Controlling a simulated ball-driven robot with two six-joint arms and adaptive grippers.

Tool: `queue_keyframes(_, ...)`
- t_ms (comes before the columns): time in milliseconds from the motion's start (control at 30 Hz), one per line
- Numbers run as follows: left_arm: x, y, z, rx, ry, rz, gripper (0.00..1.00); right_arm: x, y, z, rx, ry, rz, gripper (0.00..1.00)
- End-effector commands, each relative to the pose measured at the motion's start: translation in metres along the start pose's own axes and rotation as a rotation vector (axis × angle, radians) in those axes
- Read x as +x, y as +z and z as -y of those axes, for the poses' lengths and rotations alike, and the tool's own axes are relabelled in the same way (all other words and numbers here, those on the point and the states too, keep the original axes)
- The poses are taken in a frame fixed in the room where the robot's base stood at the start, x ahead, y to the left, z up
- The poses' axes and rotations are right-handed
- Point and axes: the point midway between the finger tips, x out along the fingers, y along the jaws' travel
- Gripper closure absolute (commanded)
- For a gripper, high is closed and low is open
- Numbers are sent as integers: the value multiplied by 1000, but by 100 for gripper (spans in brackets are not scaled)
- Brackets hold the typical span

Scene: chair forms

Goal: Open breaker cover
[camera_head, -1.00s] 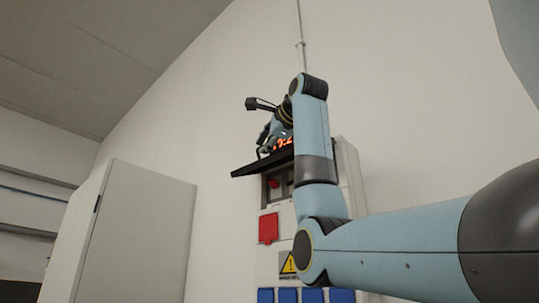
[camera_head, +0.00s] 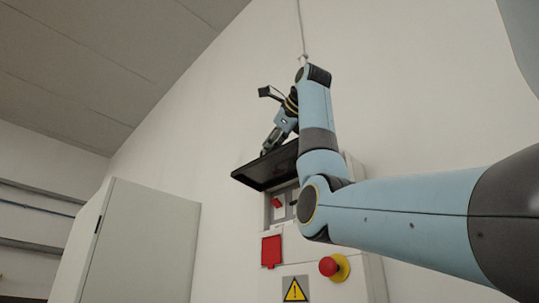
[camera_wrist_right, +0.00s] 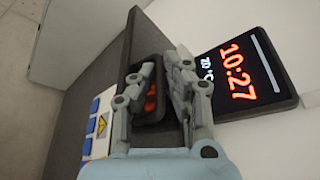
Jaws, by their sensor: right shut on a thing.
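The dark breaker cover (camera_head: 262,177) juts out, tilted, from the top of the wall box in the head view, its underside showing. Below it, the opening with a red switch (camera_head: 277,203) is exposed. My right gripper (camera_head: 266,150) is at the cover's outer upper side. In the right wrist view, its fingers (camera_wrist_right: 163,82) are shut at a dark rounded loop on the cover (camera_wrist_right: 95,65). The fingers hide part of the loop, so the exact grip is unclear. My left gripper is not in view.
The wall box carries a red flap (camera_head: 271,251), a red emergency button (camera_head: 329,266) and a warning sign (camera_head: 295,290). A lit clock display (camera_wrist_right: 238,70) is beside the fingers in the right wrist view. A pale cabinet (camera_head: 140,245) stands at left.

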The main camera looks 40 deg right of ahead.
Motion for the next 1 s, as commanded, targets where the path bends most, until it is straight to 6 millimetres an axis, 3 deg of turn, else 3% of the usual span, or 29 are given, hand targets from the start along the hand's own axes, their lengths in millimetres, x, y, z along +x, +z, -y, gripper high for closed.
queue_keyframes(333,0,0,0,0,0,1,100,1,-2,1,4,0,-5,100)
queue_keyframes(367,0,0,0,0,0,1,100,1,-2,1,4,0,-6,89)
queue_keyframes(533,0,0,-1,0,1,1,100,0,-2,0,3,0,-4,68)
queue_keyframes(833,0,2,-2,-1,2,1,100,-3,-1,1,2,0,-1,68)
queue_keyframes(1000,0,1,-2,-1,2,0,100,-28,-1,1,2,-3,0,68)
